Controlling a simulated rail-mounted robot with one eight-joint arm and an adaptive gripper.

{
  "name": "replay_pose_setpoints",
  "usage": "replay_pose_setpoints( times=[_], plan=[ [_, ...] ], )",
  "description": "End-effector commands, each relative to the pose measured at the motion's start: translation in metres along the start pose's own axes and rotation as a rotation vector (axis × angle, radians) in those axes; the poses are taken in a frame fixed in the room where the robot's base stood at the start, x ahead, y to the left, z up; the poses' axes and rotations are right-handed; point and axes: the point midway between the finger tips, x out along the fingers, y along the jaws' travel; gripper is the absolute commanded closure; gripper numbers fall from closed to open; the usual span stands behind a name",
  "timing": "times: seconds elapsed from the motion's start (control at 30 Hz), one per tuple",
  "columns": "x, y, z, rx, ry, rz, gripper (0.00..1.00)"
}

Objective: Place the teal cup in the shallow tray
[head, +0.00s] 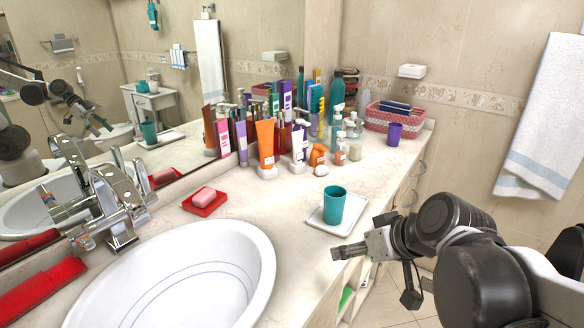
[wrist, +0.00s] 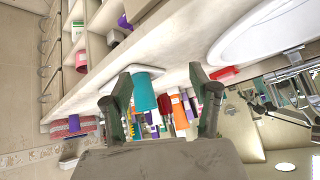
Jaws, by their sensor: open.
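The teal cup (head: 333,206) stands upright in the shallow white tray (head: 356,207), near the counter's front edge. The wrist view, which is turned over, also shows the cup (wrist: 144,92) and part of the tray (wrist: 153,71). In that view the cup appears between the fingers, nearer the left one. My gripper (head: 340,252) is open and empty. It is in front of the tray, by the counter's front edge, and apart from the cup. Its two fingers show spread in the wrist view (wrist: 160,88).
A white sink basin (head: 180,275) and chrome faucet (head: 112,205) lie at left. A red dish (head: 205,208) holds pink soap. Several bottles and tubes, including an orange tube (head: 265,142), crowd behind the tray. A purple cup (head: 394,134) and pink basket (head: 390,118) stand farther back.

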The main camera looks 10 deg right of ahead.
Motion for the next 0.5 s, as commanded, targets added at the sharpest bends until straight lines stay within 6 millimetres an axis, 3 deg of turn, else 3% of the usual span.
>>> replay_pose_setpoints(
  times=[0.2, 0.5],
  plan=[
    [-0.031, -0.015, 0.032, 0.070, -0.081, 0.129, 0.43],
    [-0.059, -0.016, 0.052, 0.130, -0.097, 0.254, 0.43]
  ],
)
